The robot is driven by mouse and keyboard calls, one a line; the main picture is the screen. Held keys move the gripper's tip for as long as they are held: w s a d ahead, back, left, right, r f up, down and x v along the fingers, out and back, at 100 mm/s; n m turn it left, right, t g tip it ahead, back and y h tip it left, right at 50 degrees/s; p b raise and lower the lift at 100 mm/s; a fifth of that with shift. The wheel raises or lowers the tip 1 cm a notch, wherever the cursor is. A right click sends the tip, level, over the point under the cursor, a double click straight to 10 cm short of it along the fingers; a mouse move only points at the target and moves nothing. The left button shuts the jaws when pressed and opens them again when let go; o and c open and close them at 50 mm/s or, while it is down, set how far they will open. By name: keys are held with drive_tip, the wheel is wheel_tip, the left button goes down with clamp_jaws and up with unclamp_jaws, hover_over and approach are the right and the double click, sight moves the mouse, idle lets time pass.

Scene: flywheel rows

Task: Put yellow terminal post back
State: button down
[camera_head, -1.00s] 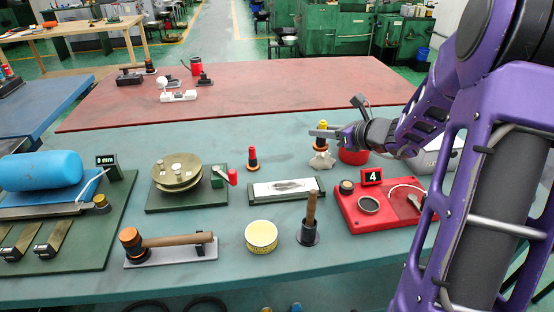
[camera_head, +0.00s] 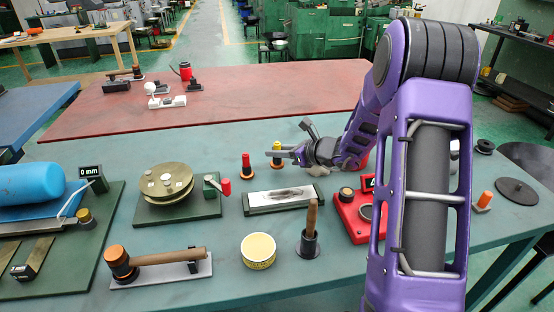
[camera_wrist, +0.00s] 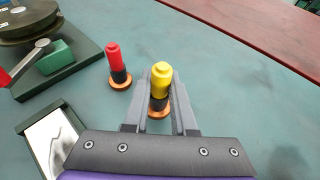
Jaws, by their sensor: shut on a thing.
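The yellow terminal post (camera_wrist: 161,78) stands upright between the fingers of my gripper (camera_wrist: 160,92), which is shut on it. A copper-coloured ring (camera_wrist: 158,112) shows around its dark lower part; I cannot tell whether the post rests on the table. In the head view the post's yellow top (camera_head: 277,147) shows above the fingers of my gripper (camera_head: 277,155). A red terminal post (camera_head: 246,163) with a copper-coloured base stands just left of it. The red post (camera_wrist: 116,62) also shows in the wrist view, apart from my fingers.
A dial device on a green base (camera_head: 168,210) stands left of the posts. A framed pale plate (camera_head: 283,198) lies in front of them. A red box (camera_head: 352,217) is to the right, partly behind my arm. The teal table behind the posts is clear.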

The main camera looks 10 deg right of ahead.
drive_tip(key=shift+f, duration=1.1)
drive_tip(key=shift+f+b, duration=0.25)
drive_tip(key=shift+b, duration=0.1)
drive_tip(key=c, duration=0.7)
unclamp_jaws()
drive_tip(key=shift+r, duration=0.1)
drive_tip(key=shift+c, duration=0.2)
drive_tip(key=shift+r+p, duration=0.3)
drive_tip(key=shift+p, duration=0.1)
drive_tip(key=v, duration=1.2)
drive_tip(key=shift+p, duration=0.4)
drive_tip(key=shift+f, duration=0.15)
